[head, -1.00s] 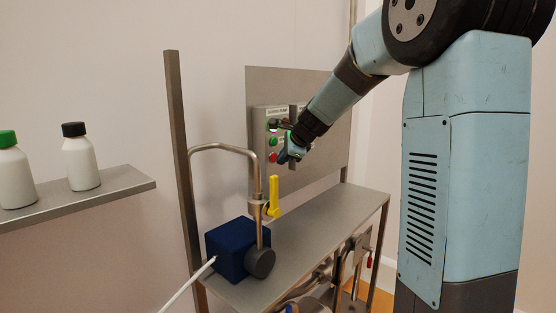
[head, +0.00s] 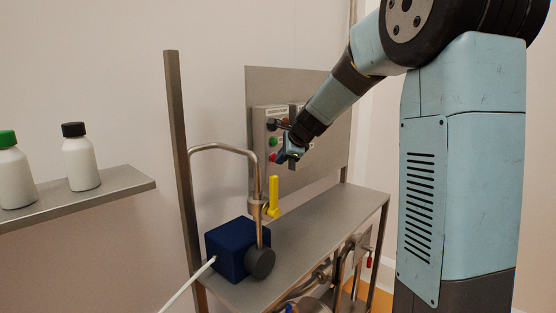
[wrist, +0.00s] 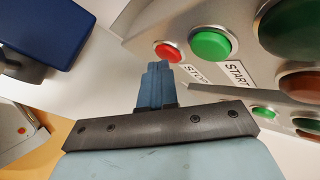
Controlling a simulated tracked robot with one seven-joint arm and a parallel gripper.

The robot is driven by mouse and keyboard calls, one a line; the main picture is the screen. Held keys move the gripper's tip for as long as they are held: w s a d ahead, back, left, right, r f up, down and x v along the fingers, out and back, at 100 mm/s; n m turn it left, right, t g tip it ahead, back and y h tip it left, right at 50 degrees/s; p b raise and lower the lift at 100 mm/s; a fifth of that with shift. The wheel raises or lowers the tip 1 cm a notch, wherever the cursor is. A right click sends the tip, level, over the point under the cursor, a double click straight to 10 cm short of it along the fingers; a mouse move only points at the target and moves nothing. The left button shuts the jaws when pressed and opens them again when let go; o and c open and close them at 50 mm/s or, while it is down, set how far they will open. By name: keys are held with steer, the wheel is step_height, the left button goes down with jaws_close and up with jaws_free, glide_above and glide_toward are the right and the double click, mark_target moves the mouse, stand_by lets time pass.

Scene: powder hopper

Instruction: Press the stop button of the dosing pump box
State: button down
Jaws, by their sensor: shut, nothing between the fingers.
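The dosing pump box (head: 262,130) is a grey box on the upright steel panel. Its red stop button (wrist: 168,52), labelled STOP, sits beside the green start button (wrist: 211,44) in the wrist view. In the head view the stop button (head: 273,157) is below the start button (head: 272,142). My gripper (wrist: 157,68) is shut and empty, its blue fingertips right by the stop button's edge. I cannot tell whether they touch it. A large dark green lamp (wrist: 298,26) on the box looks unlit.
A second control box stands right beside it, with small green buttons (wrist: 264,113). Below are a steel bench (head: 310,225), a bent pipe with a yellow handle (head: 274,192) and a dark blue block (head: 228,248). A shelf (head: 125,182) with two bottles is at left.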

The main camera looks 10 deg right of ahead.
steer(key=shift+s, duration=0.1)
stand_by(0.5)
steer(key=shift+s+d, duration=0.4)
steer(key=shift+s, duration=0.1)
steer(key=shift+s+d, duration=0.75)
steer(key=shift+s, duration=0.3)
steer(key=shift+s+d, duration=0.7)
steer(key=shift+s, duration=0.3)
steer(key=s+a+r+n+g, duration=0.25)
steer(key=s+n, duration=0.65)
steer(key=s, duration=0.9)
steer(key=s+d+f+n+h, duration=0.1)
steer(key=s+f+n, duration=0.1)
steer(key=s+n, duration=0.3)
steer(key=s+d+f+n+h, duration=0.1)
steer(key=s+n, duration=0.3)
steer(key=s, duration=0.8)
steer(key=shift+s+d+f+n+h, duration=0.2)
steer(key=shift+f+n+h, duration=0.2)
steer(key=shift+h, duration=0.4)
